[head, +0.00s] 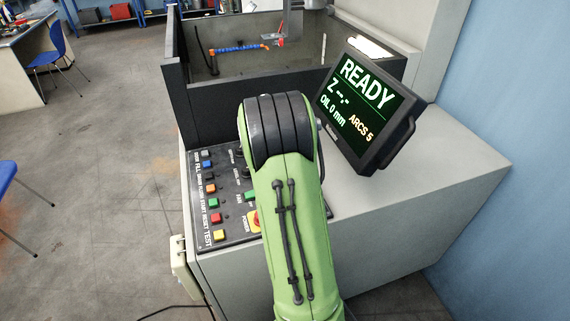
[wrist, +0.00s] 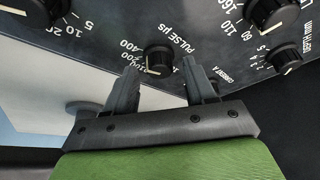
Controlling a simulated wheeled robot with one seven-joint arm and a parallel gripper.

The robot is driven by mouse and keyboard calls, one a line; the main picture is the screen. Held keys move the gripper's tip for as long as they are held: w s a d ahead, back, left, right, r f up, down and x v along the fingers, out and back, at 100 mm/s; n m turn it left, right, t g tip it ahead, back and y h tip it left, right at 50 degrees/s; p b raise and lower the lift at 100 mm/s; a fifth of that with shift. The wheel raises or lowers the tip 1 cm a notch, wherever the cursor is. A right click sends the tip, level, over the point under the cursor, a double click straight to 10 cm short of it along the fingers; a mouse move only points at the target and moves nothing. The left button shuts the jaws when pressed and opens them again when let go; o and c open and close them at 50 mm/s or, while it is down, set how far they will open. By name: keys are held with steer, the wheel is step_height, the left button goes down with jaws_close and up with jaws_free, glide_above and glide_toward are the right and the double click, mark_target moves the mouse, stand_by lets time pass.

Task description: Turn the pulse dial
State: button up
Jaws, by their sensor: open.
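The pulse dial (wrist: 158,60) is a black round knob with a pale pointer line, under the label "PULSE µs" in the wrist view. Scale numbers show around it, some cut off by a finger. My gripper (wrist: 163,78) is open, with one finger on each side of the dial's lower part in the picture. Nothing is held. I cannot tell whether a finger touches the dial. In the head view my green arm covers the gripper, and I cannot pick out the pulse dial there.
Other knobs stand close by: one at top left (wrist: 38,8), one at top right (wrist: 272,12) and the depth dial (wrist: 286,60). The control panel (head: 203,240) carries coloured buttons. A tilted screen (head: 365,112) reads READY, right of my arm. A dark-walled tank (head: 180,100) stands behind.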

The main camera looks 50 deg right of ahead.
steer(key=p+v, duration=0.2)
steer(key=v, duration=1.3)
steer(key=shift+p, duration=0.3)
steer(key=shift+a+r, duration=0.15)
steer(key=shift+a, duration=0.05)
steer(key=s+a+r+n+t+y, duration=0.1)
steer(key=s+a+r+n, duration=0.15)
steer(key=a, duration=0.45)
steer(key=s+a+r+n+t+y, duration=0.1)
steer(key=s+a+r+n, duration=0.15)
steer(key=a, duration=0.55)
steer(key=s+a+f+n+t+y, duration=0.1)
steer(key=s+a+f+n+y, duration=0.1)
steer(key=s+a+n, duration=0.6)
steer(key=s+a+f, duration=0.1)
steer(key=s+a, duration=0.2)
steer(key=s, duration=0.1)
steer(key=shift+s+a+t, duration=0.2)
steer(key=shift+s+t, duration=0.05)
steer(key=shift+t, duration=0.15)
